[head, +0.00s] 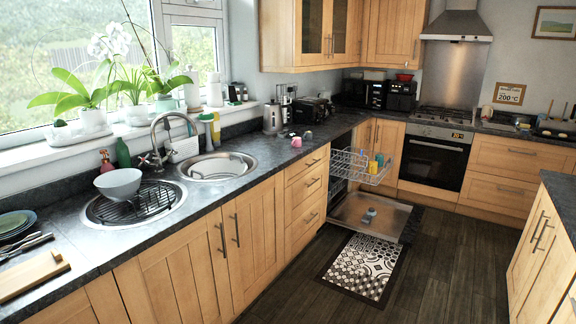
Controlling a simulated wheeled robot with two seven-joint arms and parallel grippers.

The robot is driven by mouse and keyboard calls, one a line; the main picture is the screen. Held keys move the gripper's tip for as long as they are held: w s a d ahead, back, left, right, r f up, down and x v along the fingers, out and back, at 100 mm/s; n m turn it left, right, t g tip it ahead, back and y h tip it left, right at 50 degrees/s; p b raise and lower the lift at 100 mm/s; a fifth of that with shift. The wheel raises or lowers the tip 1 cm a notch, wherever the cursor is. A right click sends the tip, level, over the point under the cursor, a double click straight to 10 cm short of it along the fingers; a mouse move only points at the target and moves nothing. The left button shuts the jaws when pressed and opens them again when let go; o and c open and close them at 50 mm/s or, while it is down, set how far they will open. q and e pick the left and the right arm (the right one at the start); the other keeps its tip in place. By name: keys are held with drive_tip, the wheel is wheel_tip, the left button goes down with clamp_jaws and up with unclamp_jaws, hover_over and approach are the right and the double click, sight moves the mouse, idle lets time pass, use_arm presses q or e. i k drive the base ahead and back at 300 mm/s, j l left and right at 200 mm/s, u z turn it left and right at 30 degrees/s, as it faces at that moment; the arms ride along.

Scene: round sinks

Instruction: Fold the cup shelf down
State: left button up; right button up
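The dishwasher stands open under the counter, its door (354,209) lowered flat. Its grey wire upper rack (347,169) is pulled out above the door. Small yellow and green items (375,163) are at the rack's right side. The cup shelf is too small to pick out from the rack's wires, so I cannot tell whether it is up or down. Neither of my grippers is in view.
A small blue item (369,216) lies on the lowered door. A patterned mat (362,268) lies on the floor in front. Two round sinks are at left, with a bowl (118,184) over the nearer one. An island (545,245) stands at right; floor between is clear.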

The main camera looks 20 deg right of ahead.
sight(348, 155)
drive_tip(key=i+l+z, duration=0.3)
drive_tip(key=i, duration=0.15)
drive_tip(key=i+l+z, duration=0.2)
drive_tip(key=i+z, duration=0.15)
drive_tip(key=i, duration=0.15)
drive_tip(key=i+z, duration=0.3)
drive_tip(key=i, duration=0.2)
drive_tip(key=i+l, duration=0.1)
drive_tip(key=i, duration=0.8)
drive_tip(key=i+l+u, duration=0.1)
drive_tip(key=i, duration=0.8)
drive_tip(key=i+l+u, duration=0.1)
drive_tip(key=i+u, duration=0.2)
drive_tip(key=i+l+u, duration=0.3)
drive_tip(key=i, duration=0.2)
drive_tip(key=i+l+u, duration=0.3)
drive_tip(key=i+j, duration=0.05)
drive_tip(key=j, duration=0.05)
